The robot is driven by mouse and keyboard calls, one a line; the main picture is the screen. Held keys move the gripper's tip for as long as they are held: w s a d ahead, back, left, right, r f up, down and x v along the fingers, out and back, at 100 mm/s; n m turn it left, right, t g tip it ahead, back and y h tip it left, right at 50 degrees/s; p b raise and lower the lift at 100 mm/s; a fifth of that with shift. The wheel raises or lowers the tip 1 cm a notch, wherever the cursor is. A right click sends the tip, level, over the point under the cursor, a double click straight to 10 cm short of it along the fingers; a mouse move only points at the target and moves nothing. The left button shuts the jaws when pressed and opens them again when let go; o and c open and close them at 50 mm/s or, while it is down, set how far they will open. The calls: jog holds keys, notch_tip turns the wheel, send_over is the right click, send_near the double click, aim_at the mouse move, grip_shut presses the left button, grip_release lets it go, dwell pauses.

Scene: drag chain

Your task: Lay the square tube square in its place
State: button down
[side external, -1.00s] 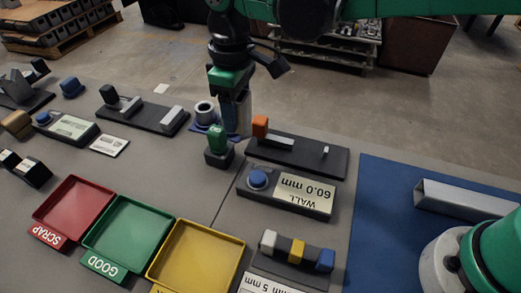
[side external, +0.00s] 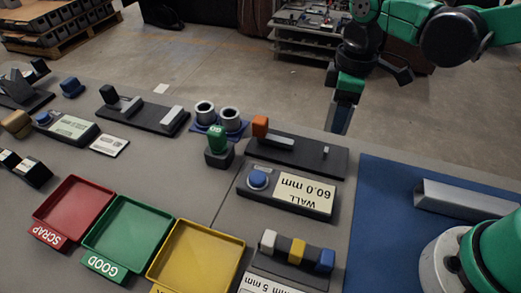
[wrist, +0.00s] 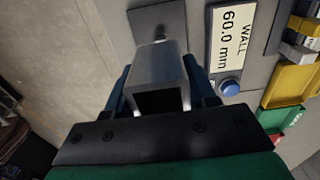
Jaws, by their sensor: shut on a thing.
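The square tube (wrist: 158,70) is a grey metal piece with a dark hollow end facing the wrist camera. My gripper (wrist: 160,92) is shut on it, with a blue finger on each side. In the side external view my gripper (side external: 341,118) is beyond the far right end of the dark plate (side external: 300,159), and I cannot make out the tube there. The plate has an orange block, a pale bar and a small pin. In the wrist view the tube hides part of this plate (wrist: 145,20), and the pin shows just past the tube's far end.
A display (side external: 290,192) reading WALL 60.0 mm stands beside the plate. A blue mat (side external: 385,230) with a grey metal channel (side external: 460,198) lies to the right. Red, green and yellow trays (side external: 195,258) are at front left. Two rings (side external: 230,117) stand behind a green-topped block (side external: 218,150).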

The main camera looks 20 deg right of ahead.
send_over(326, 157)
jog(key=shift+w+d+f, duration=0.15)
jog(key=shift+f, duration=1.1)
jog(key=shift+w+d+f, duration=0.1)
jog(key=shift+d+f, duration=0.05)
jog(key=shift+f, duration=1.1)
jog(key=shift+f, duration=1.7)
jog(key=shift+c, duration=1)
grip_release()
jog(key=shift+r, duration=0.1)
jog(key=shift+r, duration=2.75)
